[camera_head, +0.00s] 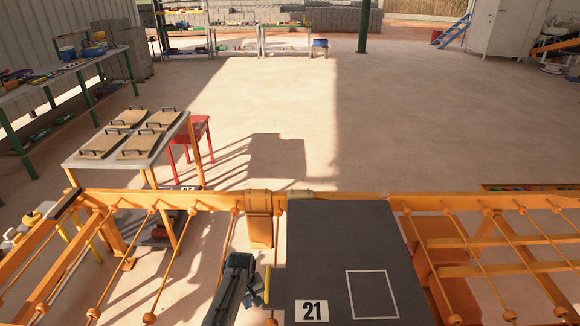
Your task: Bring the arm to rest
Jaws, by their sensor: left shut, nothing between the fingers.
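My left gripper (257,296) shows at the bottom centre, at the end of a dark arm that comes in from the lower edge. It is shut and empty. It stands just left of the dark grey board (330,240), which carries a white square outline and a label reading 21. I see no block on the bare part of the board. My right gripper is out of the picture.
An orange frame with rods (340,196) runs across the front on both sides of the board. Beyond it stand a small table (84,161) with several handled lids and a red stool (202,124). The floor behind is mostly clear.

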